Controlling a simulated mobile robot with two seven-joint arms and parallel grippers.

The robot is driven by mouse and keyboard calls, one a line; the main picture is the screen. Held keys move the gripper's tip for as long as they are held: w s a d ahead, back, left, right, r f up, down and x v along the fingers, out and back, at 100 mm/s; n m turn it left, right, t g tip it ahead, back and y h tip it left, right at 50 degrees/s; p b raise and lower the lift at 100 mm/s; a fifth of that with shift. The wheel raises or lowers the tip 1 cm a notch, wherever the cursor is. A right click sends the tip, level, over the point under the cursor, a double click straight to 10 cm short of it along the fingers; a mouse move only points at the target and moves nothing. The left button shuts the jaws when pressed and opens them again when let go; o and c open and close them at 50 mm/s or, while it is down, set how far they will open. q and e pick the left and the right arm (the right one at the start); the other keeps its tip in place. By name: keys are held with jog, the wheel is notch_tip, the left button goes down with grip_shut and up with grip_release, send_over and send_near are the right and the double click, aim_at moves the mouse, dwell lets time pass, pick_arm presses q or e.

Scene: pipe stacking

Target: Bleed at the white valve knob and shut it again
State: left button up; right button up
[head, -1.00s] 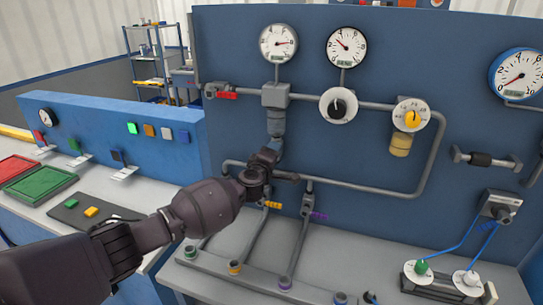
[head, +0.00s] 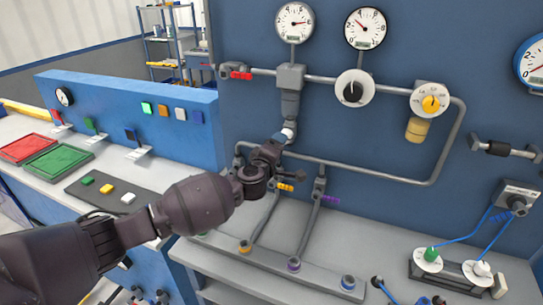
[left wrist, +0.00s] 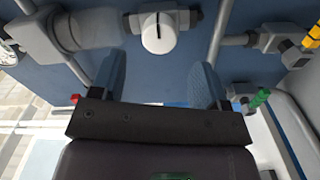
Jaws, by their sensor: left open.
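The white valve knob (head: 288,132) shows as a small light patch under the grey filter bowl (head: 290,104) in the head view, partly hidden by my gripper. In the left wrist view it is a round white knob (left wrist: 158,33) with a dark mark on its face. My left gripper (head: 281,139) is right by it in the head view. In the left wrist view my left gripper (left wrist: 157,80) is open, its two fingers apart and nothing between them. The knob stands beyond the fingertips, about midway between them. I cannot tell whether anything touches. My right gripper is not in view.
Grey pipes (head: 375,171) run close around the knob. An orange-handled valve (head: 285,187) and a purple-handled valve (head: 330,199) sit just below. A regulator with a black knob (head: 353,91) and a yellow knob (head: 431,103) are to the right.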

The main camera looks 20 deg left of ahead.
pick_arm(q)
jog(key=shift+s, duration=2.05)
jog(key=s+d+r+m+t+h, duration=0.1)
jog(key=s+d+r+m+h, duration=0.1)
jog(key=d+r+m+h, duration=0.5)
jog(key=s+d+f+m+g+h, duration=0.35)
jog(key=s+m+h, duration=0.2)
jog(key=m, duration=0.35)
jog(key=s+a+f+g+y+b, duration=0.1)
jog(key=s+a+f+y, duration=0.3)
jog(key=s+f, duration=0.5)
jog(key=s+a+f+g+y+b, duration=0.1)
jog(key=s+a+f+y, duration=0.4)
jog(key=s+f, duration=0.5)
jog(key=s+a+f+g+y+b, duration=0.1)
jog(key=s+a+f+y, duration=0.3)
jog(key=s+f, duration=0.6)
jog(key=shift+a+f+n+g, duration=0.3)
jog(key=shift+a+f+g, duration=0.15)
jog(key=shift+a+f, duration=0.4)
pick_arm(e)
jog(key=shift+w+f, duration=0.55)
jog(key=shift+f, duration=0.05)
